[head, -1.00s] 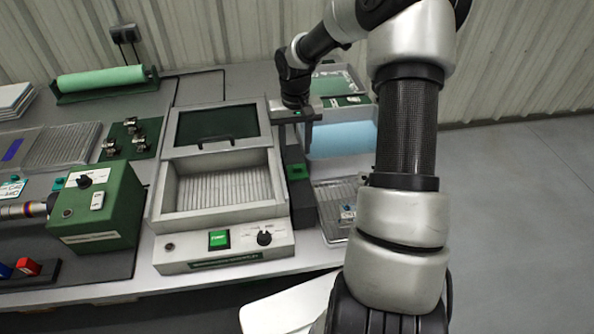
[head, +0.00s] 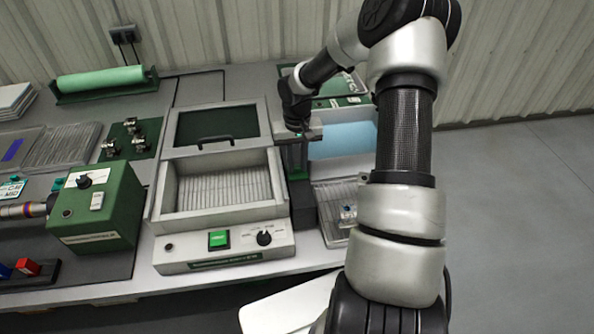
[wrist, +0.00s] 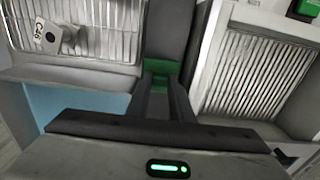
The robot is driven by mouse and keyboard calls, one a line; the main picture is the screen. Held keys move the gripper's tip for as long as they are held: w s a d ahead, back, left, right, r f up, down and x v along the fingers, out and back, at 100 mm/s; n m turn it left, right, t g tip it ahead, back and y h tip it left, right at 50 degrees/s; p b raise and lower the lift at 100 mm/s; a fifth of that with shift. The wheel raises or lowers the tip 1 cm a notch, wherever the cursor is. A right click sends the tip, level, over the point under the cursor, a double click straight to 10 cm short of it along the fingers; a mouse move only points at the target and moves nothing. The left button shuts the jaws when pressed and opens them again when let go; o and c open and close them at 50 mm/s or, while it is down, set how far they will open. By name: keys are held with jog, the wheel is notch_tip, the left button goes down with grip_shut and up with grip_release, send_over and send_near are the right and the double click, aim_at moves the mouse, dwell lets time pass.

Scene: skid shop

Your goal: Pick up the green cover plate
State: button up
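The green cover plate (wrist: 210,75) lies on the dark strip between the heating-type machine and the wire tray. It shows in the wrist view as a small green piece behind my fingertips; in the head view my gripper (head: 296,160) largely covers it. My gripper (wrist: 162,72) points down over the plate, with its two dark fingers apart and green visible between and beside their tips. Whether the tips touch the plate cannot be told.
The grey machine (head: 165,215) with a slatted basin and raised lid stands close left of my gripper. A wire tray (head: 333,228) with a small tagged part lies to the right. A green control box (head: 118,215) stands at left.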

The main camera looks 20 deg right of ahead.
grip_shut()
